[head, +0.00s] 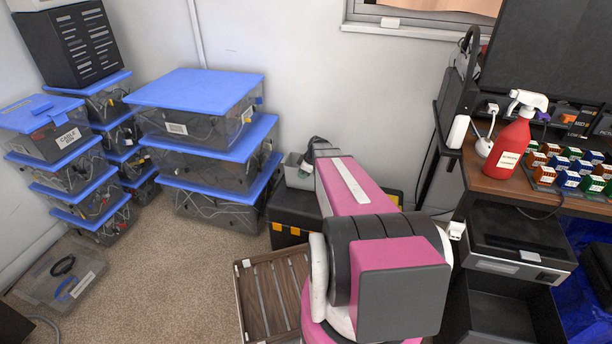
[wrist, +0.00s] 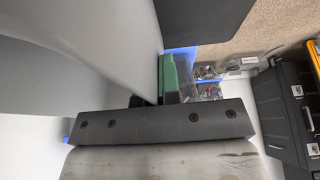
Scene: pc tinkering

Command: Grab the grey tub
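The grey tub (head: 293,172) is a small, light grey box in the head view, at the black case behind my arm. Its right side is hidden by my arm. My gripper (head: 308,162) is at the tub's right part, with its green tip low against or inside it; I cannot tell which. In the wrist view a large plain grey surface (wrist: 70,55), seemingly the tub very close up, fills the upper left. A green finger pad of my gripper (wrist: 168,77) shows beside its edge. The other finger is hidden, so I cannot tell whether the gripper grips the tub.
A black case (head: 290,215) with yellow latches stands below the tub. Stacked clear boxes with blue lids (head: 195,88) stand to its left. A wooden slatted crate (head: 240,300) lies in front. A desk with a red spray bottle (head: 507,155) is at right. Carpet at left is partly free.

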